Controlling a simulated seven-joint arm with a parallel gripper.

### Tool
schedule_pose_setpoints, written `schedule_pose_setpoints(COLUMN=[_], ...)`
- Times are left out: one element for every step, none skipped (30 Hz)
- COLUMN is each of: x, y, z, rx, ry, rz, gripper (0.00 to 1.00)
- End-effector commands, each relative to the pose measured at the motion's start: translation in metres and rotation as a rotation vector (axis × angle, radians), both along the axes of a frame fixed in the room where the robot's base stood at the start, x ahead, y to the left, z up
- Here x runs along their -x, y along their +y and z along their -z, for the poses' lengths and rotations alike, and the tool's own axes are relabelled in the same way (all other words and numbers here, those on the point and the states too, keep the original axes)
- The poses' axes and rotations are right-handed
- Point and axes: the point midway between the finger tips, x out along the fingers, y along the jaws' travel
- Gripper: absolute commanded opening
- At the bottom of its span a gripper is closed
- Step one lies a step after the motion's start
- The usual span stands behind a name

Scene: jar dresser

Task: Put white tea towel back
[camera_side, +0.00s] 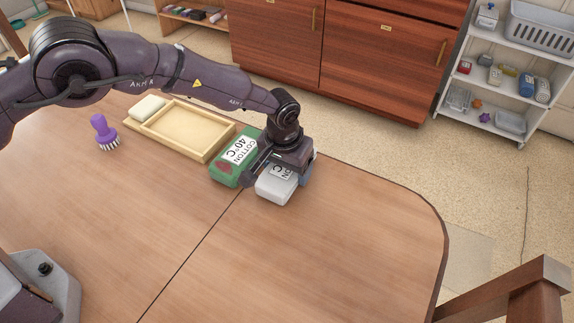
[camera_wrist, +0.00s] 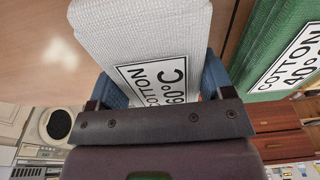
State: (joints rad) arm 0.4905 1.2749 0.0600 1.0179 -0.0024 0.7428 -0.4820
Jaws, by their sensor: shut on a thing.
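The white tea towel (camera_side: 275,190) is a folded block with a black-and-white label; in the wrist view (camera_wrist: 145,35) the label reads COTTON 60°C. My gripper (camera_side: 283,177) is shut on it from above, near the table's far edge. In the wrist view the blue finger pads (camera_wrist: 162,85) press on its two sides. The gripper hides part of the towel, and I cannot tell whether it touches the table. A green folded towel (camera_side: 225,172), labelled COTTON 40°C, lies close on its left; it shows at the right of the wrist view (camera_wrist: 275,45).
A shallow wooden tray (camera_side: 222,137) stands left of the green towel, with a cream block (camera_side: 147,108) at its far end. A purple brush (camera_side: 104,130) stands further left. The table's front and right are clear. A white shelf (camera_side: 490,125) stands back right.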

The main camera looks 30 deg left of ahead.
Motion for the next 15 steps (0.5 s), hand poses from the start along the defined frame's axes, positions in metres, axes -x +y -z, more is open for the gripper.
schedule_pose_setpoints(x=[0.0, 0.0, 0.0002, 0.0002, 0.0002, 0.0002, 0.0002, 0.0003, 0.0003, 0.0003, 0.0003, 0.0003, 0.0003, 0.0003, 0.0003], y=[0.0, 0.0, 0.0001, 0.0001, 0.0001, 0.0001, 0.0001, 0.0001, 0.0001, 0.0001, 0.0002, 0.0002, 0.0001, 0.0001, 0.0001], z=[-0.0002, 0.0001, 0.001, 0.002, 0.0031, 0.0031, 0.0028, 0.0029, 0.0029, 0.0029, 0.0029, 0.0029, 0.0028, 0.0028, 0.0027], rx=[0.0, 0.0, 0.0, 0.0, -0.001, 0.0, 0.0, -0.001, -0.001, -0.001, -0.001, -0.001, -0.001, -0.001, -0.001], ry=[0.0, 0.0, 0.0, 0.001, 0.001, 0.001, 0.0, 0.001, 0.001, 0.001, 0.001, 0.001, 0.001, 0.001, 0.001], rz=[0.0, 0.0, 0.0, 0.0, 0.0, 0.0, 0.0, 0.0, 0.0, 0.0, 0.0, 0.0, 0.0, 0.0, 0.0], gripper=[0.5, 0.5, 0.5, 0.5, 0.5, 0.81, 0.88, 0.95, 1.0, 1.0, 1.0, 1.0, 1.0, 1.0, 1.0])
